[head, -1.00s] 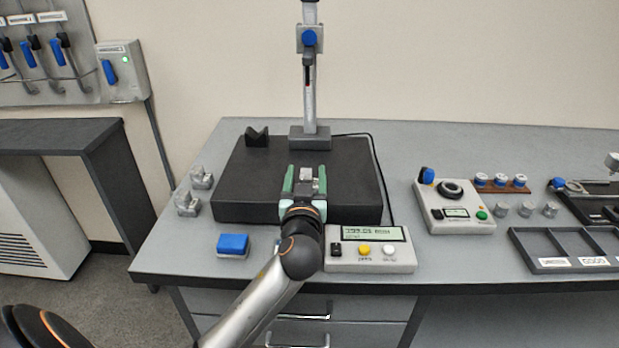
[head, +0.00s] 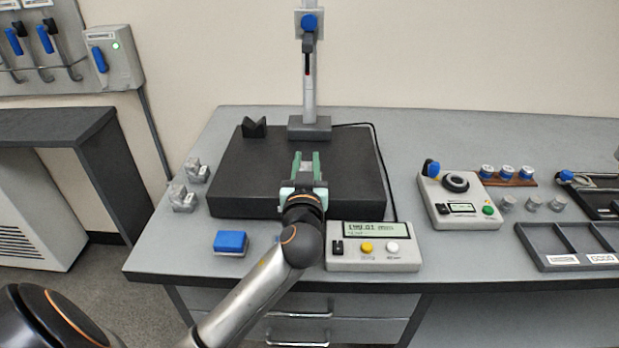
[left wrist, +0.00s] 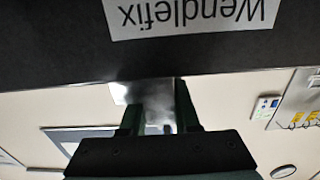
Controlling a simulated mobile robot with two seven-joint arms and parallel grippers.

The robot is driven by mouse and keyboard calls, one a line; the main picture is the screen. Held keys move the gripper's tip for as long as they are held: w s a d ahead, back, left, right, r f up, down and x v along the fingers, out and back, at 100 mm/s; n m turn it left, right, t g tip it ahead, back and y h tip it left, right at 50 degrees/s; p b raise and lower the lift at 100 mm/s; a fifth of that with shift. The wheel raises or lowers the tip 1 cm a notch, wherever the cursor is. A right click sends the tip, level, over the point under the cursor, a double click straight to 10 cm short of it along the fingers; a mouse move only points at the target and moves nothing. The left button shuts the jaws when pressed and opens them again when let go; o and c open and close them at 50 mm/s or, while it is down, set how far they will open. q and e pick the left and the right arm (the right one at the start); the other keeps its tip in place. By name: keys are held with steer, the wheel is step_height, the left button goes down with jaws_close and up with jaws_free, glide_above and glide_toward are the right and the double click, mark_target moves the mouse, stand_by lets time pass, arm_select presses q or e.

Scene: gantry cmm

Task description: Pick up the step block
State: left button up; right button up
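The step block (left wrist: 155,108) is a shiny metal piece between the dark green fingers of my left gripper in the left wrist view. In the head view only a small grey part of it (head: 306,167) shows between the fingers. My left gripper (head: 307,164) reaches over the front middle of the black plate (head: 240,180), its fingers pointing to the back and closed in on the block's sides. Whether the block still touches the plate cannot be told. My right gripper is not in view.
A gauge column (head: 309,90) stands behind the plate. A black V-block (head: 254,128) sits at the plate's back left. A display box (head: 372,246) and a blue-topped block (head: 231,242) stand in front. Metal pieces (head: 184,198) lie left; a device (head: 460,205) stands right.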

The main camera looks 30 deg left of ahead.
arm_select(q)
jaws_close()
steer(key=shift+r, duration=0.15)
